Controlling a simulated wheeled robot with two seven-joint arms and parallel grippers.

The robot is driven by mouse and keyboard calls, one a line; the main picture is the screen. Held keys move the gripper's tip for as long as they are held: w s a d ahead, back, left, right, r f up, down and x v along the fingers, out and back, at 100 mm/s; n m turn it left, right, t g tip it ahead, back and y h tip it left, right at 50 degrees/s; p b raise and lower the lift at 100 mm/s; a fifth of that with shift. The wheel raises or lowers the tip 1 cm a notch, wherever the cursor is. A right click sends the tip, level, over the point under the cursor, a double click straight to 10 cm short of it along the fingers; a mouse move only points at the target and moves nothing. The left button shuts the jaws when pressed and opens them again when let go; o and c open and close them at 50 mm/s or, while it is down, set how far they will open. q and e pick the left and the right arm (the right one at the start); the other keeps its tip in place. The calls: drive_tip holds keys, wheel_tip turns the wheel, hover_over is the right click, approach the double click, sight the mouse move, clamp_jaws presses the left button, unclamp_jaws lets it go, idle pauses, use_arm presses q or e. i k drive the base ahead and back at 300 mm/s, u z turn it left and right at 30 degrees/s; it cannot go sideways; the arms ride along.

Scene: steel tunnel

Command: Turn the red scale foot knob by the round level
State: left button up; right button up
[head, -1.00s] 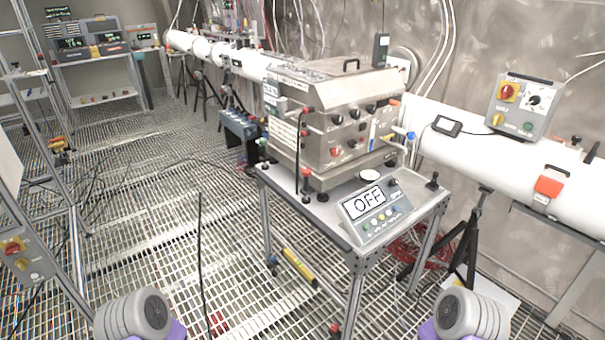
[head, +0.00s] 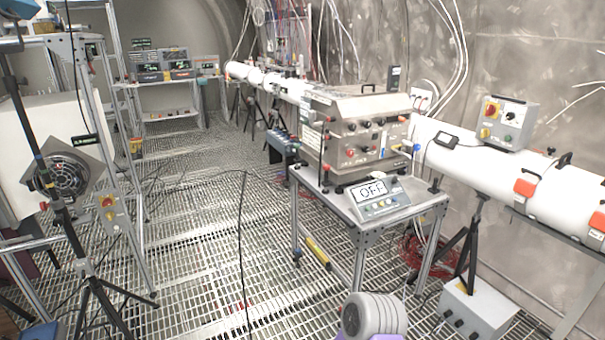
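The scale display unit (head: 382,198) shows "OFF" and sits on the front of a metal-framed cart (head: 352,217) right of centre. A steel instrument box (head: 356,150) with red and black knobs stands behind it on the same cart. A small red knob (head: 326,167) shows at the box's front left lower corner; I cannot tell whether it is the scale foot knob. A pale round disc (head: 376,175) sits just behind the display; whether it is the round level is too small to tell. Neither gripper is in view; only a grey part of my own arm shows at the bottom.
A white beam pipe (head: 470,165) runs along the right wall behind the cart. A black tripod (head: 468,245) and a grey box (head: 480,308) stand right of the cart. A fan stand (head: 65,178) is at left. The grated floor (head: 200,240) between is mostly open, with a black cable across it.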

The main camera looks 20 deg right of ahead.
sight(326, 168)
drive_tip(key=z, duration=0.65)
drive_tip(key=i, duration=0.55)
drive_tip(key=z, duration=0.65)
drive_tip(key=i, duration=0.85)
drive_tip(key=u, duration=0.3)
